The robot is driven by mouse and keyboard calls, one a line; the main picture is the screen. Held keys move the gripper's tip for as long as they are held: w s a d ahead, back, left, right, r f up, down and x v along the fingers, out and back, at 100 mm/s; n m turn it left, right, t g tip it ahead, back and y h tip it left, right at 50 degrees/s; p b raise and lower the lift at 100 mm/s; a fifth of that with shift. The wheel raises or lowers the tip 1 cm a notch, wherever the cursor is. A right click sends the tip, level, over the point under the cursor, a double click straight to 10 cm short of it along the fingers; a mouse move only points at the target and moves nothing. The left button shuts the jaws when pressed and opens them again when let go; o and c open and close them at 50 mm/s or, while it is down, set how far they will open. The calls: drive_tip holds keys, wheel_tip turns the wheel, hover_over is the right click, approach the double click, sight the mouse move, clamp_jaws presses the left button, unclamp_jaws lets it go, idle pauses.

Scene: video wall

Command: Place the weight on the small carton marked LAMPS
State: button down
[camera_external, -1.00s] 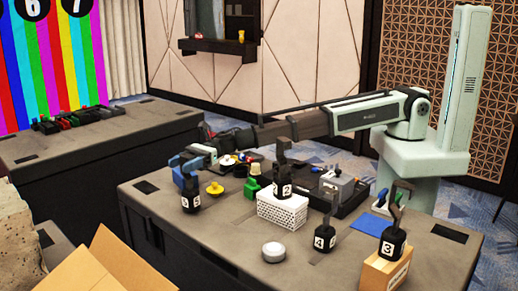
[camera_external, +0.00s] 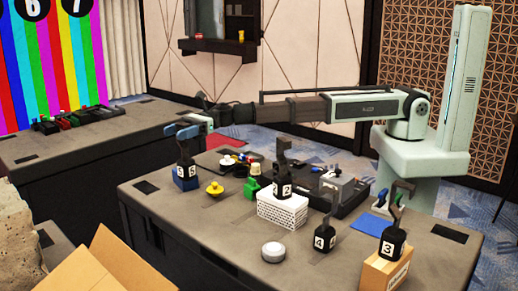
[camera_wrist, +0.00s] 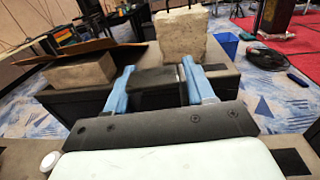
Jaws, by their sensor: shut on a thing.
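My gripper (camera_external: 186,132) has blue fingers and is shut on the hook of a black weight marked 5 (camera_external: 184,160), which hangs upright at the table's left side. In the wrist view the fingers (camera_wrist: 160,85) close around a dark part. A blue block (camera_external: 186,184) shows just below and behind the held weight; whether they touch, I cannot tell. A tan carton (camera_external: 378,274) at the front right carries a label too small to read, and weight 3 (camera_external: 391,246) stands on it. No carton's LAMPS marking is legible.
Weight 2 (camera_external: 283,184) stands on a white patterned box (camera_external: 283,212). Weight 4 (camera_external: 325,238) stands on the table. A white disc (camera_external: 273,252), a yellow knob (camera_external: 214,188) and a green item (camera_external: 252,188) are nearby. An open cardboard box (camera_external: 100,268) stands at the front left.

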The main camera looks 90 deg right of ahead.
drive_tip(key=w+d+r+m+t+h, duration=0.1)
drive_tip(key=w+d+r, duration=0.15)
drive_tip(key=d, duration=0.55)
drive_tip(key=w+d+r+m+t+h, duration=0.1)
drive_tip(key=w+d+r, duration=0.15)
drive_tip(key=d, duration=0.55)
wheel_tip(320, 180, down, 10)
drive_tip(key=s+a+n+y, duration=0.1)
drive_tip(key=shift+s+r+g, duration=0.25)
drive_tip(key=shift+s+g, duration=0.15)
drive_tip(key=shift+f, duration=0.15)
drive_tip(key=shift+c, duration=2)
unclamp_jaws()
